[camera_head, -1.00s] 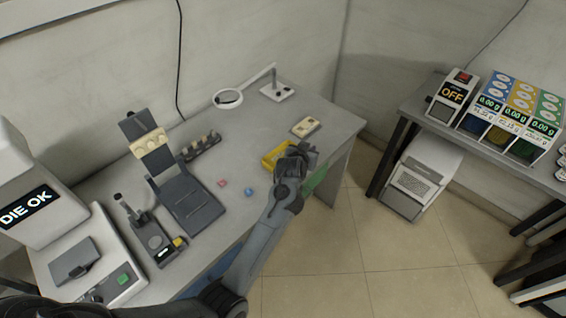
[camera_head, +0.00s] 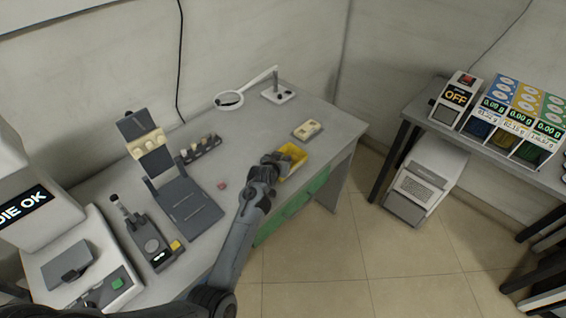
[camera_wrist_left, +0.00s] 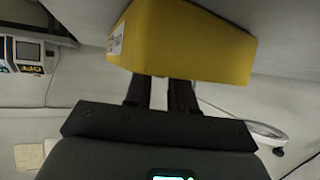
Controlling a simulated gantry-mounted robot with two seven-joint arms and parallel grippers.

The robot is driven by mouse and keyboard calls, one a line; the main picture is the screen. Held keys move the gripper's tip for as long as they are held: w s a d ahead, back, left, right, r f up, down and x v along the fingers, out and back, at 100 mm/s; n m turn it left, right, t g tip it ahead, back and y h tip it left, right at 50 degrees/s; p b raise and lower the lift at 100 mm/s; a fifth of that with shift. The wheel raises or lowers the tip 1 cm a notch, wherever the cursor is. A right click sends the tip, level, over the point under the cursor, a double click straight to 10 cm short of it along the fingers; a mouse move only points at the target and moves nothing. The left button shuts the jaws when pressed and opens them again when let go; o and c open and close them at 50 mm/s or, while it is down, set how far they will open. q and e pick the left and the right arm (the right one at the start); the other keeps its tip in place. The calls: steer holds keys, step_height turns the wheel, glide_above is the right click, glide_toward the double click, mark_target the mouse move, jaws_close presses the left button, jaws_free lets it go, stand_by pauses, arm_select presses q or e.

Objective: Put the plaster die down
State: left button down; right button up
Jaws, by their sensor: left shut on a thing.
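My left gripper (camera_head: 270,163) is at the left side of the yellow tray (camera_head: 294,165) near the table's front right. In the left wrist view, the two dark fingers (camera_wrist_left: 160,93) are close together and pass behind the wall of the yellow tray (camera_wrist_left: 185,45), which hides their tips. I cannot tell whether the die touches the tray floor. My right gripper is not in view.
A beige block (camera_head: 307,129) lies behind the tray. A magnifier (camera_head: 229,99) on an arm stands at the back. A small pink cube (camera_head: 222,185) lies left of my arm. A dark stand (camera_head: 185,203) and a machine reading "DIE OK" (camera_head: 25,205) are farther left.

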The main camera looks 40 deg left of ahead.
arm_select(q)
steer(key=shift+f, duration=0.55)
steer(key=shift+f, duration=0.2)
steer(key=c, duration=1.2)
jaws_free()
steer(key=shift+r, duration=0.15)
